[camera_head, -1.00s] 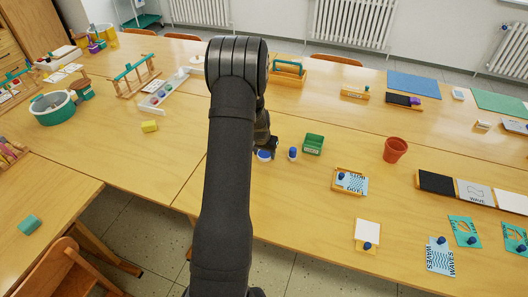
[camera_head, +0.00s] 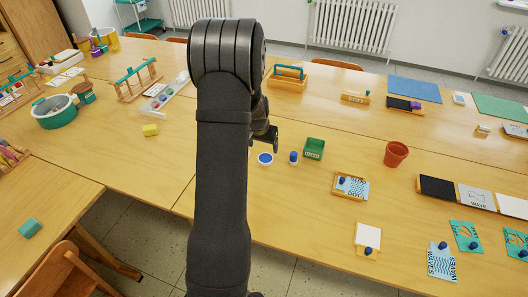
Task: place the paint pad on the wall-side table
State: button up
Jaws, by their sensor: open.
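A small round white pad with a blue top (camera_head: 265,159), which looks like the paint pad, lies flat on the near table (camera_head: 330,225), just on the near side of the seam between the tables. My gripper (camera_head: 263,146) is just behind and above it in the picture, pointing down, its fingers apart and empty. The pad shows clear of the fingers. My arm hides part of the tables to its left. The wall-side table (camera_head: 330,100) runs along behind the seam, toward the radiators.
A blue-capped bottle (camera_head: 293,158) stands close right of the pad, then a green box (camera_head: 314,149) and a terracotta pot (camera_head: 396,154). The wall-side table holds a wooden caddy (camera_head: 287,77) and a blue mat (camera_head: 414,89). Bare wood lies between the caddy and the seam.

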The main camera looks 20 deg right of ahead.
aim_at(265, 159)
jog(key=shift+v, duration=1.85)
jog(key=shift+f, duration=0.15)
jog(key=x, duration=1.2)
jog(key=shift+f, duration=0.2)
jog(key=shift+r, duration=1.4)
